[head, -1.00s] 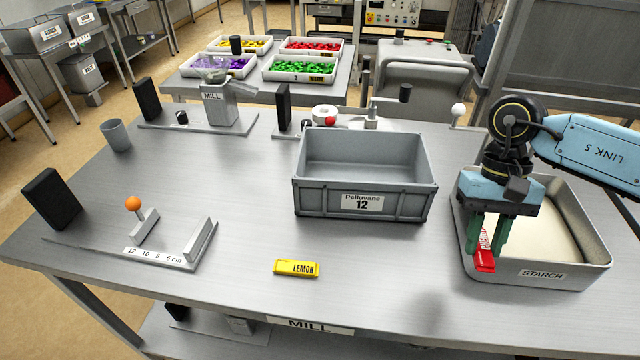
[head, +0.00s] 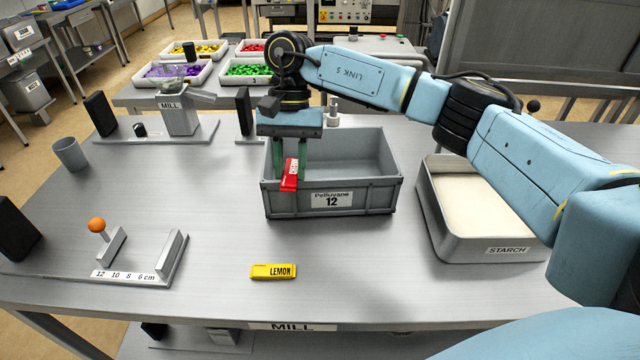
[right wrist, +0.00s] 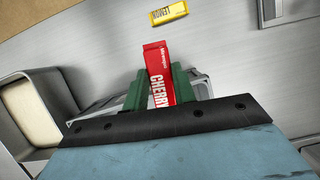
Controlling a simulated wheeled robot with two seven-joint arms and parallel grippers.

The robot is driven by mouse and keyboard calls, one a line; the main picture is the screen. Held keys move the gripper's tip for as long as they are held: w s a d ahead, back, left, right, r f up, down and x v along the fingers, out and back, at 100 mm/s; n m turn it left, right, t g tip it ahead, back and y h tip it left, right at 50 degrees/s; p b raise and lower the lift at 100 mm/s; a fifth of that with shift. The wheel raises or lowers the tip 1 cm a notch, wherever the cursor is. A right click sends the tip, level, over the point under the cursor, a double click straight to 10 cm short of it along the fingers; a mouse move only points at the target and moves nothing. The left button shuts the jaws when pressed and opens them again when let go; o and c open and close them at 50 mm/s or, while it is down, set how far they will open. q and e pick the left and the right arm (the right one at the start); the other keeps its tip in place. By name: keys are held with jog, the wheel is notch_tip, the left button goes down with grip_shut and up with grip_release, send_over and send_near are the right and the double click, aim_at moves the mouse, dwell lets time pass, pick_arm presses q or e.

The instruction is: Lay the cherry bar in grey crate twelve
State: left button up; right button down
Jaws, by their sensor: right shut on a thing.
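The red cherry bar (head: 290,174) is held in my right gripper (head: 289,166), whose green fingers are shut on it. It also shows between the fingers in the right wrist view (right wrist: 158,75). Grey crate twelve (head: 331,200), labelled "Pelluyane 12", stands on the table. In the head view the bar hangs tilted over the left part of the crate, overlapping its front rim; how high above the rim it is, I cannot tell. In the wrist view the crate is mostly hidden behind the gripper. My left gripper is not in view.
A yellow lemon bar (head: 273,271) lies on the table in front of the crate. A starch tray (head: 505,250) stands to the right, beneath my right arm. A gauge with an orange knob (head: 97,225) and a grey cup (head: 70,154) are at left.

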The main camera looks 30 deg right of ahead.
jog(key=w+d+r+m+t+y, duration=0.25)
jog(key=w+d+m, duration=0.3)
jog(key=m, duration=0.35)
jog(key=m+t+b, duration=0.2)
jog(key=m+t, duration=0.1)
jog(key=m, duration=0.4)
send_over(329, 175)
jog(key=s+a, duration=0.2)
jog(key=s, duration=0.1)
notch_tip(329, 175, down, 6)
jog(key=shift+h, duration=0.45)
notch_tip(329, 175, down, 6)
jog(key=shift+s+r, duration=0.15)
notch_tip(329, 175, down, 5)
jog(key=shift+r, duration=0.1)
